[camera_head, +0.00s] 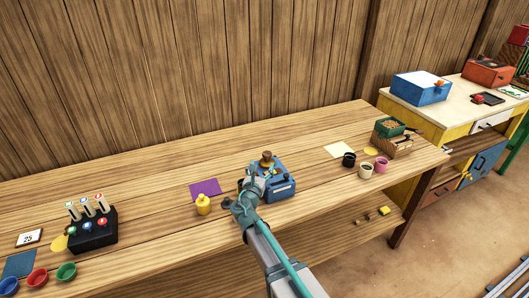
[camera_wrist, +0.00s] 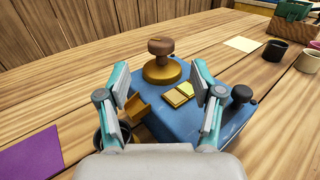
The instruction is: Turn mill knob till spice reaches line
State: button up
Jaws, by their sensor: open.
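The blue mill (camera_head: 281,189) stands on the wooden counter in the middle of the head view. In the wrist view the mill body (camera_wrist: 190,128) fills the lower middle. A brown knob (camera_wrist: 160,45) tops its brass dome (camera_wrist: 162,70), beyond my fingertips. A small black knob (camera_wrist: 241,94) is at its right corner. A dark cup (camera_wrist: 104,141) at its left is partly hidden by my left finger, and its contents and any line do not show clearly. My gripper (camera_wrist: 160,88) is open and empty above the mill; it also shows in the head view (camera_head: 254,183).
To the right are a black cup (camera_head: 349,160), other cups and a cream sheet (camera_head: 339,151). A black block with several switches (camera_head: 92,231) stands far left. The counter between is clear.

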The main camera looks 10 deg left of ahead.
aim_at(266, 156)
jog(key=w, duration=0.3)
jog(key=w+d+p, duration=0.1)
jog(key=w, duration=0.2)
jog(key=w+p, duration=0.1)
jog(key=w, duration=0.2)
jog(key=shift+d, duration=0.25)
jog(key=c, duration=1.2)
